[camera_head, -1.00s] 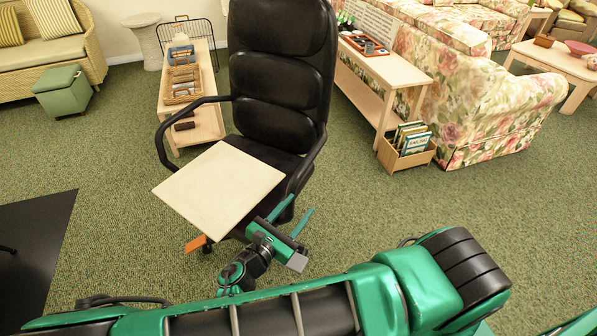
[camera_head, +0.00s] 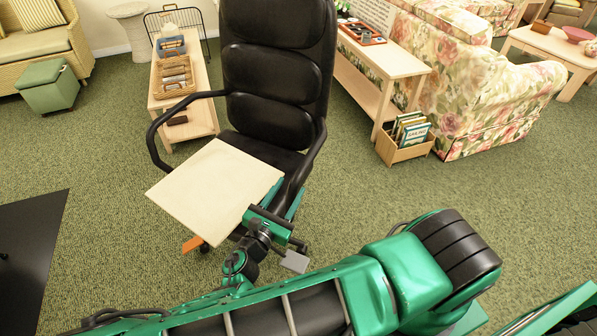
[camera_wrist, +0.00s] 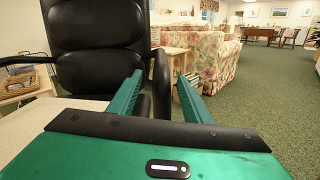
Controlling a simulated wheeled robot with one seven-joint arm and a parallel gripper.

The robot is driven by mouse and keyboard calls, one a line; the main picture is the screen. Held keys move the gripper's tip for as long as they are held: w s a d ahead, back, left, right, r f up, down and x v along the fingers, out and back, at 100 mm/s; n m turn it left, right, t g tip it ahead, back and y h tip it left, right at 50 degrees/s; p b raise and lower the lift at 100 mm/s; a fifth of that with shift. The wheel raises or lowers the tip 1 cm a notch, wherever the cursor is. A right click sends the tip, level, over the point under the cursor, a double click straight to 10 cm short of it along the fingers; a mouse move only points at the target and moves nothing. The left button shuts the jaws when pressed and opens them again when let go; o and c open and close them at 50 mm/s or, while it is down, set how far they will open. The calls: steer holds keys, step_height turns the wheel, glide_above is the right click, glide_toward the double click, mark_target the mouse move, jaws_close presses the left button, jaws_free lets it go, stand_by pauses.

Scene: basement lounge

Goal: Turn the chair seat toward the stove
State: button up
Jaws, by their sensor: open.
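The black office chair (camera_head: 277,88) stands upright, with its padded back away from me and its seat front toward me. A cream square board (camera_head: 215,190) covers the front of the seat. The chair's right armrest (camera_head: 309,160) curves down beside the seat. My gripper (camera_head: 288,198) is open at the seat's right front, just below that armrest and partly hidden by the board and chair. In the wrist view the same armrest (camera_wrist: 161,85) appears between the two green fingers, and nothing is visibly clamped. No stove is recognizable in view.
A small orange piece (camera_head: 192,243) shows below the board. A black flat panel (camera_head: 28,250) lies at left. A low bench with baskets (camera_head: 198,95) stands close behind the chair's left. A book box (camera_head: 404,148) and floral sofa (camera_head: 490,100) stand right. Carpet at right is open.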

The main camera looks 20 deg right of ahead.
mark_target(300, 173)
steer(key=x, duration=0.8)
steer(key=shift+d, duration=0.15)
jaws_close()
